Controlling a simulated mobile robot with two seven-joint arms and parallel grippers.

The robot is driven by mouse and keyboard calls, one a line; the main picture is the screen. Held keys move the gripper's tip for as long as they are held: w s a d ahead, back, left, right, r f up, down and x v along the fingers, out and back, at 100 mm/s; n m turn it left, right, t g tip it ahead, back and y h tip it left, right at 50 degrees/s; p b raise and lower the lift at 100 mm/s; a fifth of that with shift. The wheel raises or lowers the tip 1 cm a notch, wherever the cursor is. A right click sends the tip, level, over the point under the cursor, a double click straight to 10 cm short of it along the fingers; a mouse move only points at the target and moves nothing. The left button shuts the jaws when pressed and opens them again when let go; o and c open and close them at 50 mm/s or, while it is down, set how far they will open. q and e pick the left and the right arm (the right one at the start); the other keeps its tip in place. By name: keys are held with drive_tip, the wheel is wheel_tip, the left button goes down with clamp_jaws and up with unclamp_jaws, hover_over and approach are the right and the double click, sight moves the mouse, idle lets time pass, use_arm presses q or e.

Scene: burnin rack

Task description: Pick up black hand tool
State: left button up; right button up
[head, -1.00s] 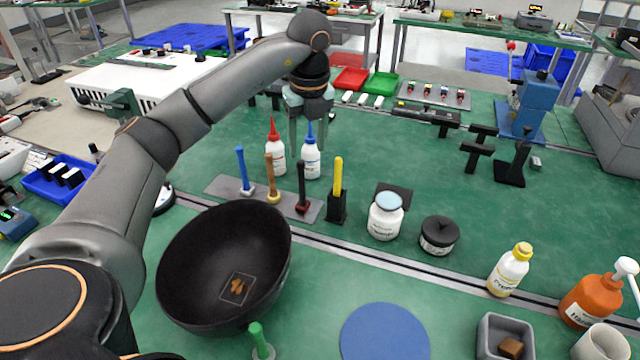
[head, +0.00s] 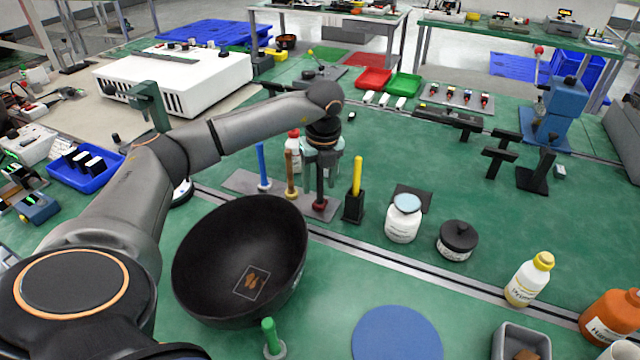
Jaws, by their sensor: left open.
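A black hand tool (head: 320,188) with a dark red foot stands upright on a grey plate (head: 240,181), in a row with a blue-handled tool (head: 262,168) and a brown-handled tool (head: 290,178). My left gripper (head: 322,172) points down over the black tool, its fingers open on either side of the upper handle in this view. Whether the fingers touch the handle I cannot tell. The gripper hides the handle's top. My right gripper is not in view.
A yellow-handled tool stands in a black holder (head: 354,207) just right. A large black bowl (head: 205,255) is in front. A white jar (head: 404,218) and black-lidded jar (head: 457,241) stand further right.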

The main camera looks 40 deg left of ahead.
use_arm(q)
drive_tip(key=shift+f, duration=0.2)
clamp_jaws()
idle(0.3)
